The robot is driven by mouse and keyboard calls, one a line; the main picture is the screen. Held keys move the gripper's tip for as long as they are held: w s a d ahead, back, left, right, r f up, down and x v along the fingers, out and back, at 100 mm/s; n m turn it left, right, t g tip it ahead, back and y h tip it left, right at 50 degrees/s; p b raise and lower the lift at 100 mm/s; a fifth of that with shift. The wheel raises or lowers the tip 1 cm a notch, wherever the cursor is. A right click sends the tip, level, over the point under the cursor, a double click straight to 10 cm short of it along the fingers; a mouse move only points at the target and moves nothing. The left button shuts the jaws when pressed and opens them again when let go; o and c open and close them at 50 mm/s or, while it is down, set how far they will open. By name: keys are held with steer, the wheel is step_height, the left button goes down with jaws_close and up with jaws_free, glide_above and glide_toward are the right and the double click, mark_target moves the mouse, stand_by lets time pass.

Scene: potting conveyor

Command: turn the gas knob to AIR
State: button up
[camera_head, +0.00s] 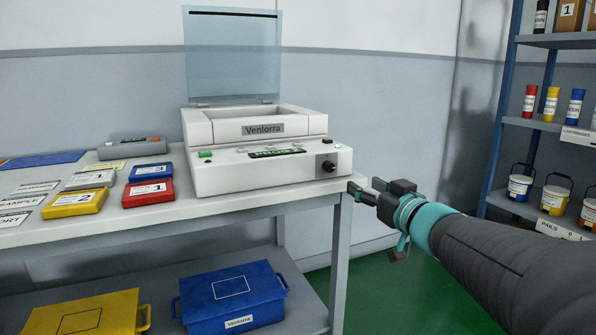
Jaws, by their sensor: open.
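A small black knob (328,166) sits at the right end of the front panel of a white benchtop machine (235,183) marked Venlorra. The knob's markings are too small to read, so I cannot tell its setting. The machine's clear lid (232,55) stands raised. My gripper (357,190) is open, just right of and a little below the knob in the picture, near the bench's right corner. It appears apart from the knob and holds nothing that I can see. One finger is partly hidden.
The machine stands on a white bench (180,223). Left of it lie a red cassette (148,192), a blue one (151,172) and a yellow one (74,203). A blue case (232,295) is on the lower shelf. A shelf rack (515,110) stands right; green floor shows between.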

mark_target(331, 167)
steer(key=x, duration=1.3)
steer(key=shift+w+a+b, duration=0.3)
steer(key=shift+w+b, duration=0.05)
steer(key=shift+b, duration=0.05)
jaws_close()
